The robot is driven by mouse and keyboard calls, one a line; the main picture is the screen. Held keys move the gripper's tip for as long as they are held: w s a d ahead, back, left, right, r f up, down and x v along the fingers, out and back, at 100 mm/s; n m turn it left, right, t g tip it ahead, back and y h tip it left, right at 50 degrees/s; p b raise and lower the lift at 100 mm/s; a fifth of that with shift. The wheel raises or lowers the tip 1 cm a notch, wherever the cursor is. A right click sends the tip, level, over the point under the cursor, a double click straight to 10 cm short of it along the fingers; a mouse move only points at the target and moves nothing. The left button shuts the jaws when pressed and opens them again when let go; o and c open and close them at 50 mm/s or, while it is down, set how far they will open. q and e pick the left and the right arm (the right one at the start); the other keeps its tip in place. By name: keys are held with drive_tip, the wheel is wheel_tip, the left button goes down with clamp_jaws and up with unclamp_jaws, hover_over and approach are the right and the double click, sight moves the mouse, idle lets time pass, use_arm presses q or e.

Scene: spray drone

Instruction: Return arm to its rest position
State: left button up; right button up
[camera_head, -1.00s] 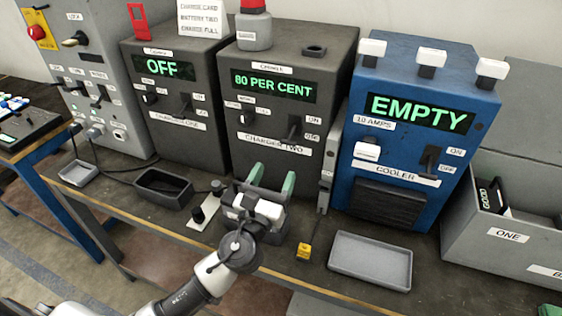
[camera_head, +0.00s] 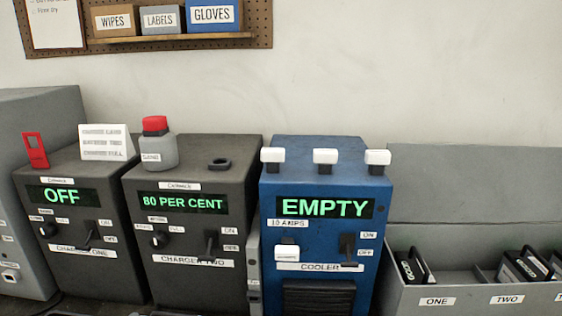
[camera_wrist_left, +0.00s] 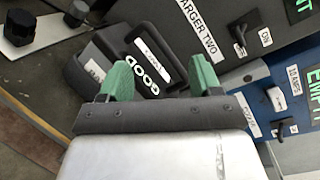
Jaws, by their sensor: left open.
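My left gripper (camera_wrist_left: 160,72) shows in the left wrist view with its two green fingers spread apart. A dark battery marked GOOD (camera_wrist_left: 140,72) lies beyond the fingers, in line with the gap between them. I cannot tell how far it is from the fingertips. No arm shows in the head view, and my right gripper is in neither current view.
Charger one (camera_head: 80,265) reads OFF, and charger two (camera_head: 190,280) reads 80 PER CENT. The blue cooler (camera_head: 325,240) reads EMPTY. A grey bin (camera_head: 420,302) with marked slots ONE and TWO holds dark batteries. A red-capped bottle (camera_head: 157,150) stands on charger two.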

use_arm(q)
drive_tip(key=s+d+f+n+g+h, duration=0.1)
drive_tip(key=s+f+n+g+h, duration=0.1)
drive_tip(key=s+f+n+g, duration=0.35)
drive_tip(key=s+d+f+n+g+h, duration=0.1)
drive_tip(key=s+f+n+g, duration=0.15)
drive_tip(key=s+n, duration=0.55)
drive_tip(key=s+f+n+g+h, duration=0.2)
drive_tip(key=s+f+n+g, duration=0.1)
drive_tip(key=s+n+g, duration=0.3)
wheel_tip(320, 180, down, 28)
drive_tip(key=s, duration=0.2)
drive_tip(key=s+a+f+g, duration=0.1)
drive_tip(key=s+a+f, duration=0.1)
drive_tip(key=s+f, duration=1.2)
drive_tip(key=shift+s+a+f+g, duration=0.3)
drive_tip(key=shift+s+a, duration=0.05)
drive_tip(key=shift+s, duration=0.5)
drive_tip(key=shift+c, duration=0.5)
